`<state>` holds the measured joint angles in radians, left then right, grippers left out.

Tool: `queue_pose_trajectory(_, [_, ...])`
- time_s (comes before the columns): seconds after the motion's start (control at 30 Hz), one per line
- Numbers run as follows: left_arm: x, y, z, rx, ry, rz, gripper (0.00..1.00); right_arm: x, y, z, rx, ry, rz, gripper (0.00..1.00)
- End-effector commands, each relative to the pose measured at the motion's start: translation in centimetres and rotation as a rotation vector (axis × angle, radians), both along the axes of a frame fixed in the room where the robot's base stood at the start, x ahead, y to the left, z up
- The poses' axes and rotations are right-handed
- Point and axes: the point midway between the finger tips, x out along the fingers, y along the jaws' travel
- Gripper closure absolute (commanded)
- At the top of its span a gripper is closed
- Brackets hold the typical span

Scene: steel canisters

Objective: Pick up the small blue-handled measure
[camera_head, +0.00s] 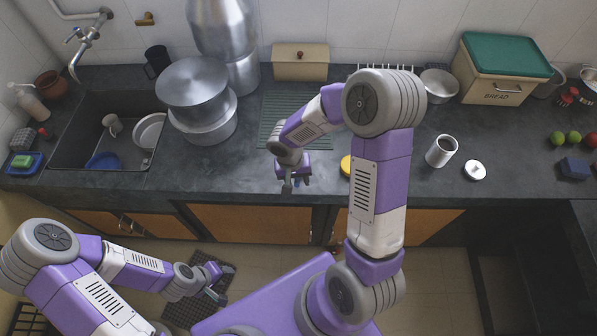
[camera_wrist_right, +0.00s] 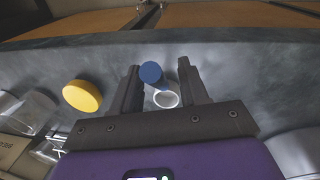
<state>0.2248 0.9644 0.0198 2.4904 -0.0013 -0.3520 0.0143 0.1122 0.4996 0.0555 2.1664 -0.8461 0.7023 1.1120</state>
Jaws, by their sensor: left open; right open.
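The small measure shows in the right wrist view, with a round blue handle end (camera_wrist_right: 151,72) and a pale round cup (camera_wrist_right: 166,98) beside it. My right gripper (camera_wrist_right: 160,66) is open, its two dark fingers on either side of the measure; I cannot tell whether either touches it. In the head view my right gripper (camera_head: 287,187) is over the counter's front edge, and the measure is mostly hidden behind it. My left gripper (camera_head: 218,284) is open and empty, low in front of the cabinets, far from the measure.
A yellow disc (camera_head: 346,165) lies close to the right gripper on the dark counter (camera_head: 400,185). An open steel canister (camera_head: 441,151) and a pale lid (camera_head: 475,170) stand further right. Large steel pots (camera_head: 205,130) and a sink (camera_head: 75,150) are on the left.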

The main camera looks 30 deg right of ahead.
Motion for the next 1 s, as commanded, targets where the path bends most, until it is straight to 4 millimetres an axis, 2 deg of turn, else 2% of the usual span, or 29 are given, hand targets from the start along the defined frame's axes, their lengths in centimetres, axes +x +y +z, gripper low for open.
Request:
queue_pose_trajectory(0.23, [0.0,0.0,0.0,0.0,0.0,0.0,0.57,0.0,0.0,-0.1,0.001,0.0,0.0,0.57])
queue_pose_trajectory(0.5, [0.0,0.0,0.0,0.0,0.0,0.0,0.57,0.0,0.0,-0.1,0.001,0.0,0.0,0.99])
queue_pose_trajectory(0.83, [0.0,0.0,0.1,0.0,0.0,0.0,0.57,0.0,0.0,0.2,0.0,-0.002,-0.001,1.0])
queue_pose_trajectory(1.0, [0.0,0.0,0.7,0.0,0.0,0.0,0.57,0.1,0.0,2.6,0.0,-0.006,-0.002,1.0])
